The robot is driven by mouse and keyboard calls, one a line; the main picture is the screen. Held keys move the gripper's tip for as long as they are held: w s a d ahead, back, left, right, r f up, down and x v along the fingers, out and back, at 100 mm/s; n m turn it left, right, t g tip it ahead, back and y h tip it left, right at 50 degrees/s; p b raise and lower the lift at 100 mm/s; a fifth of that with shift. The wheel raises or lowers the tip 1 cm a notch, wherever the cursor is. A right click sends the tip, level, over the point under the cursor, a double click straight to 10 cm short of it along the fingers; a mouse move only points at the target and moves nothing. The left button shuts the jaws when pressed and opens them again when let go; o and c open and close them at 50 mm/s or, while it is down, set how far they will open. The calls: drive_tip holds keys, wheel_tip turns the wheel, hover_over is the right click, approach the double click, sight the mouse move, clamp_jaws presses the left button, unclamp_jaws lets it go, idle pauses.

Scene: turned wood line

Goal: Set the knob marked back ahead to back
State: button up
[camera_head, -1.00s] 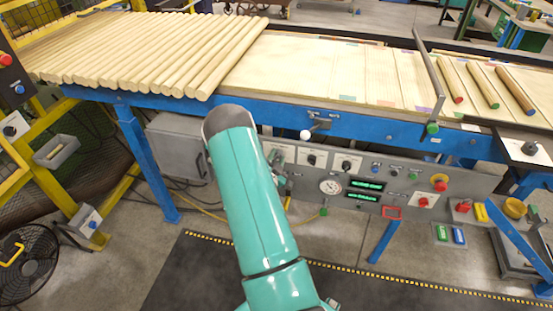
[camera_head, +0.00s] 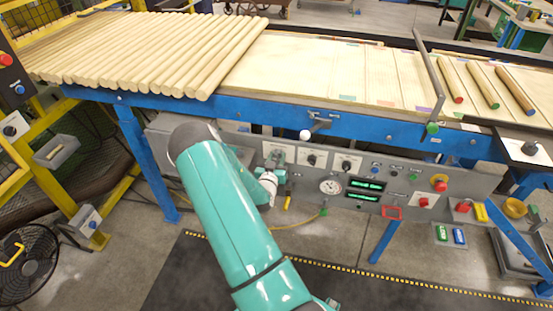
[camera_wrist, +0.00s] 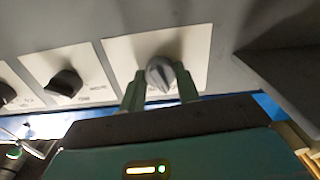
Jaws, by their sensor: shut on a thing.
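A dark grey knob (camera_wrist: 160,73) on a pale plate is between the two fingers of my gripper (camera_wrist: 161,88) in the wrist view, and the gripper is shut on it. The knob's ridge stands nearly upright in that view, leaning slightly. The marks on its plate are too blurred to read. In the head view my gripper (camera_head: 277,171) reaches the leftmost knob plate (camera_head: 275,148) of the grey control panel, and the gripper hides part of that plate.
Two more black knobs stand beside it, a middle one (camera_head: 312,160) and a right one (camera_head: 346,166). The blue bench rail (camera_head: 240,114) runs above the panel.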

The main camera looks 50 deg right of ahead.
drive_tip(key=shift+n, duration=1.1)
drive_tip(key=o, duration=1)
drive_tip(key=v, duration=1.4)
drive_tip(key=shift+s+d, duration=0.1)
